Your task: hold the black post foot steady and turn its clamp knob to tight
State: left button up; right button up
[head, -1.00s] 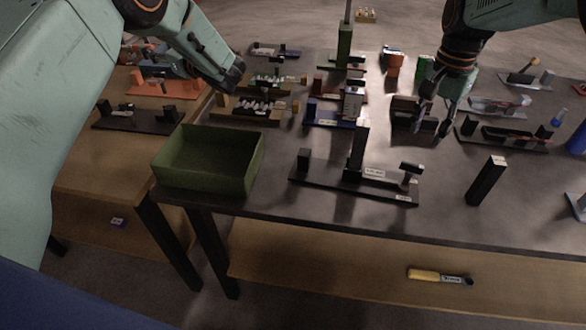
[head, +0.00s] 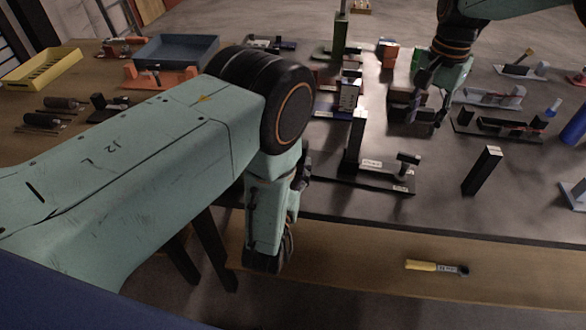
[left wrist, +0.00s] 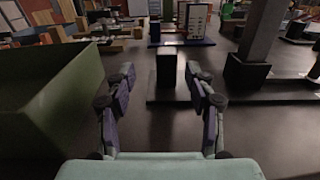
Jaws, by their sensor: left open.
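The black post foot (head: 345,176) lies on the dark table with an upright dark post (head: 357,140) on it. Its clamp knob (head: 408,158) stands at the right end. My left arm hides the foot's left end in the head view. In the left wrist view, a black block (left wrist: 166,68) on the plate is straight ahead, and the post (left wrist: 262,35) rises to the right. My left gripper (left wrist: 162,105) is open and empty, short of the block and apart from it. My right gripper (head: 427,112) is open at the back, behind the knob and touching nothing that I can make out.
A green bin wall (left wrist: 50,100) is close on the left in the left wrist view. A black upright block (head: 482,170) stands right of the foot. Several fixtures fill the back of the table. A yellow-handled tool (head: 436,267) lies on the lower shelf.

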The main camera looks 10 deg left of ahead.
aim_at(301, 147)
pick_arm(q)
jog(key=shift+s+d+f, duration=0.25)
jog(key=shift+d, duration=0.1)
jog(key=shift+w+d, duration=0.1)
jog(key=shift+w, duration=0.15)
jog(key=w, duration=0.7)
jog(key=shift+w, duration=0.15)
grip_shut()
dwell(0.3)
